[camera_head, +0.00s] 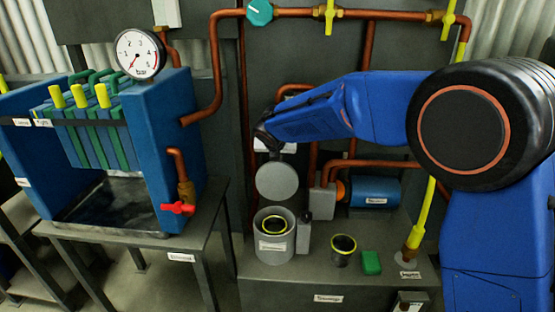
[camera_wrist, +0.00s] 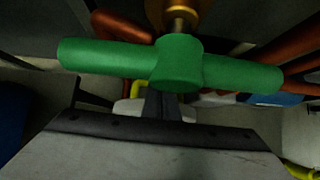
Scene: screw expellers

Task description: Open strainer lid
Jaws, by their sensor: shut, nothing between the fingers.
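The strainer is a grey cylindrical pot (camera_head: 262,250) on the bench in the head view, with a yellow-rimmed dark insert (camera_head: 273,225) inside its open top. A round grey disc, which looks like its lid (camera_head: 277,182), stands upright above the pot's back edge, face toward the camera. My gripper (camera_head: 265,140) is just above the disc's upper edge; whether they touch is unclear. In the wrist view the fingers (camera_wrist: 164,105) are together and empty, just below a green T-shaped handle (camera_wrist: 180,65) on a brass stem.
A second yellow-rimmed cup (camera_head: 343,246) and a green block (camera_head: 371,263) lie right of the pot. Copper pipes (camera_head: 216,65) and a blue cylinder (camera_head: 375,192) are behind. A blue filter press (camera_head: 170,130) with a gauge (camera_head: 140,54) stands at left.

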